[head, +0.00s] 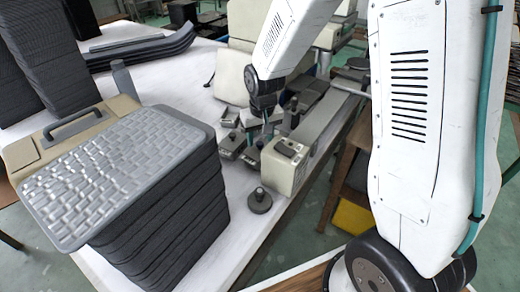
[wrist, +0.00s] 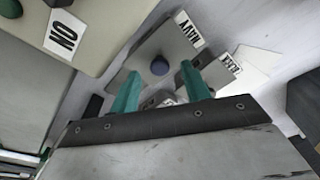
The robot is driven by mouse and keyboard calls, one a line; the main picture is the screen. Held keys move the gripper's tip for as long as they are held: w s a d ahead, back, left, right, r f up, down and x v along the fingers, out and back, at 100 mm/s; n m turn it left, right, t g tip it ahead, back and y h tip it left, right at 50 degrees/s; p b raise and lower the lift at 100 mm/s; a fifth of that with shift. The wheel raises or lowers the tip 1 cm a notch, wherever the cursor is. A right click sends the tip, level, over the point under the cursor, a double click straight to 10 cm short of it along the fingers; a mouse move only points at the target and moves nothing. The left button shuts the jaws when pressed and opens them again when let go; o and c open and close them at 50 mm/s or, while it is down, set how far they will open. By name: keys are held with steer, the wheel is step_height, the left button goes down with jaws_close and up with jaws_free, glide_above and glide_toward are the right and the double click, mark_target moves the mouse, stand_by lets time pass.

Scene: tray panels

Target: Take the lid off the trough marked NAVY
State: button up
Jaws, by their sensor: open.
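A grey flat lid (wrist: 143,58) with a round dark blue knob (wrist: 160,66) lies below my gripper in the wrist view. A white label reading NAVY (wrist: 189,30) is beside its upper right edge. My gripper (wrist: 160,74) is open, its two teal fingertips on either side of the knob in the picture, with nothing held. I cannot tell the height left between the fingertips and the lid. The trough under the lid is hidden. In the head view the arm reaches down to a group of small grey troughs (head: 231,143), where the fingers are hard to make out.
A second label (wrist: 229,63), partly hidden and hard to read, is right of the NAVY one. A beige surface with an ON label (wrist: 63,30) is at the upper left. In the head view, a beige box (head: 288,165) stands near the troughs, and a tall dark stack (head: 165,222) stands left.

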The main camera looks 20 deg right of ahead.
steer(key=shift+w+f, duration=0.1)
steer(key=shift+f, duration=0.75)
jaws_close()
steer(key=shift+r, duration=0.1)
